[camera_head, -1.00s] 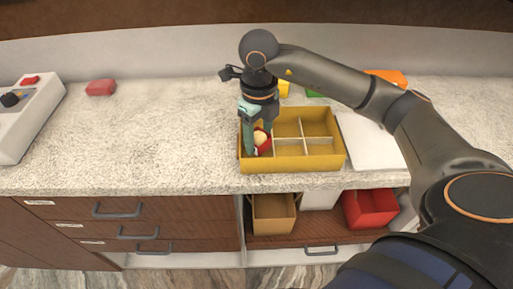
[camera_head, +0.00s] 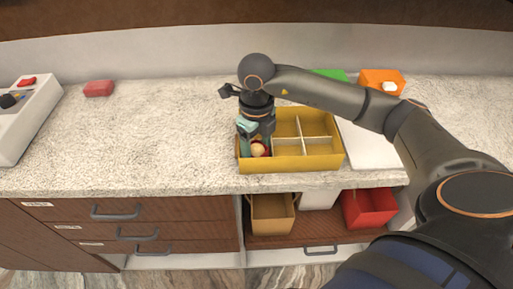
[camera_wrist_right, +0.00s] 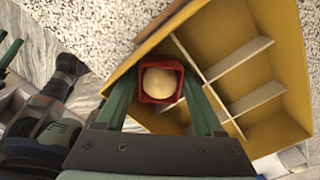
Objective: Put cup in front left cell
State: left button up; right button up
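The cup (camera_head: 259,149) is small and red, with a pale round ball in it. It is at the front left of the yellow divided box (camera_head: 305,163), low inside the box walls. The right wrist view shows the cup (camera_wrist_right: 161,98) upright between the green fingers of my right gripper (camera_head: 257,143), which touch its two sides. From here I cannot tell whether its bottom rests on the box floor. My left gripper is out of the head view; dark parts and green finger pieces at the left of the right wrist view seem to be my left arm.
White dividers (camera_head: 303,125) split the box into cells; the others in view look empty. A white board (camera_head: 368,148) lies right of the box. Green (camera_head: 330,75) and orange (camera_head: 383,80) containers stand behind. A red block (camera_head: 99,88) lies far left; the counter between is clear.

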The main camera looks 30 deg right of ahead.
aim_at(257, 146)
notch_tip(257, 146, up, 12)
jog(key=shift+r+p, duration=0.2)
jog(key=shift+p, duration=0.1)
dwell(0.4)
